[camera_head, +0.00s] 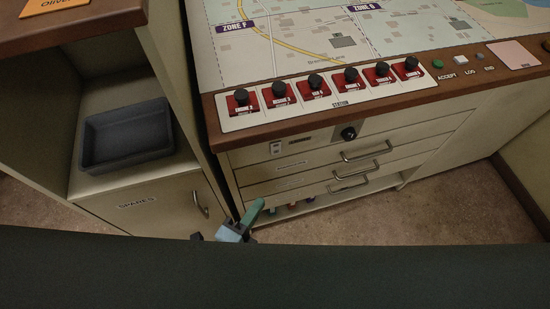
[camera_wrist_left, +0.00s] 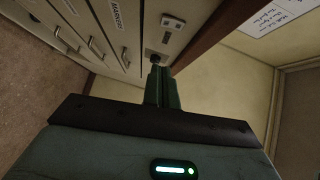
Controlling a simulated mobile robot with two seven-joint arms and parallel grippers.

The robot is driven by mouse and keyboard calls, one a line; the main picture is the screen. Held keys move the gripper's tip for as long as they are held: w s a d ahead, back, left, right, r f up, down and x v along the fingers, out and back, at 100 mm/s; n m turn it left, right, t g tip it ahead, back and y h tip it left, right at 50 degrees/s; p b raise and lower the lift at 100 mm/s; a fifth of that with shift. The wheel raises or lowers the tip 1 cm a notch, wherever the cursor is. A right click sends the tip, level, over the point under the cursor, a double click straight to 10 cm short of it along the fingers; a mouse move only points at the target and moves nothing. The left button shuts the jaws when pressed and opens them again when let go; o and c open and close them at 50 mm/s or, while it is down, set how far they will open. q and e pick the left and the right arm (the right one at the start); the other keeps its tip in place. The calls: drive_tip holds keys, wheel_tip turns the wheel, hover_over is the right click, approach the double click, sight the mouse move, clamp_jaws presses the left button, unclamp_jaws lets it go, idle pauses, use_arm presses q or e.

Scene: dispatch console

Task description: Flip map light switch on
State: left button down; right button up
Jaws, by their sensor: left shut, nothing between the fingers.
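A small pale switch plate (camera_head: 277,148), likely the map light switch, is on the front panel under the console's wooden edge. It also shows in the left wrist view (camera_wrist_left: 172,22), beyond my fingers. Its small label (camera_head: 300,140) is too small to read, and I cannot tell the switch position. My left gripper (camera_head: 257,207) is below and slightly left of the plate, apart from it. Its green fingers, also in the left wrist view (camera_wrist_left: 161,75), are shut and empty. My right gripper is in neither view.
A black knob (camera_head: 349,133) sits right of the plate. Drawers with metal handles (camera_head: 367,149) are below. Red modules (camera_head: 313,85) with black knobs line the console top. A SPARES cabinet (camera_head: 137,203) with a grey tray (camera_head: 128,152) stands at left.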

use_arm(q)
drive_tip(key=shift+s, duration=0.1)
approach(280, 152)
drive_tip(key=w+d, duration=0.1)
drive_tip(key=d, duration=0.3)
drive_tip(key=w, duration=0.2)
drive_tip(key=w+a, duration=0.1)
drive_tip(key=w, duration=0.1)
drive_tip(key=shift+w+a+f+p, duration=0.1)
drive_tip(key=shift+f+p, duration=0.15)
drive_tip(key=shift+p, duration=0.15)
